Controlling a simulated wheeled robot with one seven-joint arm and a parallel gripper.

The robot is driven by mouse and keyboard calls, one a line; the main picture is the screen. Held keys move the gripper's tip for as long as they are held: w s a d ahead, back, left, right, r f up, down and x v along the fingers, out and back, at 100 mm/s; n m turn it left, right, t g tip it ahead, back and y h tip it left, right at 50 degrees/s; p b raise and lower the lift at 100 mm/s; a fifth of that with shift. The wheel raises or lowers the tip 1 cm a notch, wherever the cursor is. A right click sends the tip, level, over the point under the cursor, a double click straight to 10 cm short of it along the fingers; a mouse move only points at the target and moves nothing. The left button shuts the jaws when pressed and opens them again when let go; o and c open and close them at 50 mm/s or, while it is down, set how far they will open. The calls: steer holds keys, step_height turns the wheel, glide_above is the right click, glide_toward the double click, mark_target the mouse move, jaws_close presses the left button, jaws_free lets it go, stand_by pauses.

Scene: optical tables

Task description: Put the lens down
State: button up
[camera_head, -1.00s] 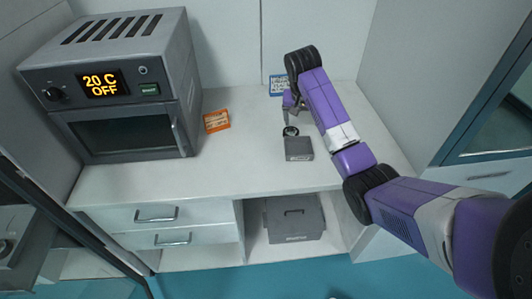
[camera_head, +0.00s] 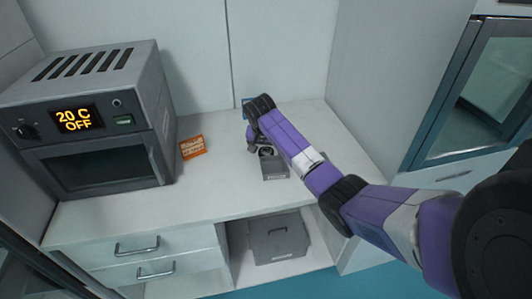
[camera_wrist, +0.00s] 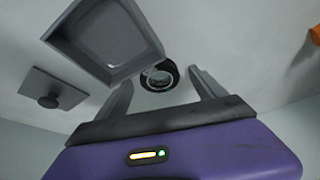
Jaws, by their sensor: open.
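The lens (camera_head: 265,152), a dark ring with clear glass, is at the back edge of a small grey open-topped box (camera_head: 275,168) on the white counter. In the wrist view the lens (camera_wrist: 158,76) lies between and slightly beyond my two finger tips, close to a corner of the grey box (camera_wrist: 72,52). My gripper (camera_head: 256,147) is low over the counter at the lens, and its fingers (camera_wrist: 160,80) are apart. I see no finger touching the lens. I cannot tell whether the lens touches the box.
A blue label (camera_head: 246,105) is behind my arm. A grey case (camera_head: 279,239) sits in the shelf below.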

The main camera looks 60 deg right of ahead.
mark_target(266, 153)
steer(key=shift+d+f, duration=0.1)
steer(key=shift+f, duration=0.05)
steer(key=c, duration=1.6)
steer(key=shift+c, duration=0.2)
step_height(266, 153, up, 20)
steer(key=b, duration=0.1)
steer(key=shift+b, duration=0.35)
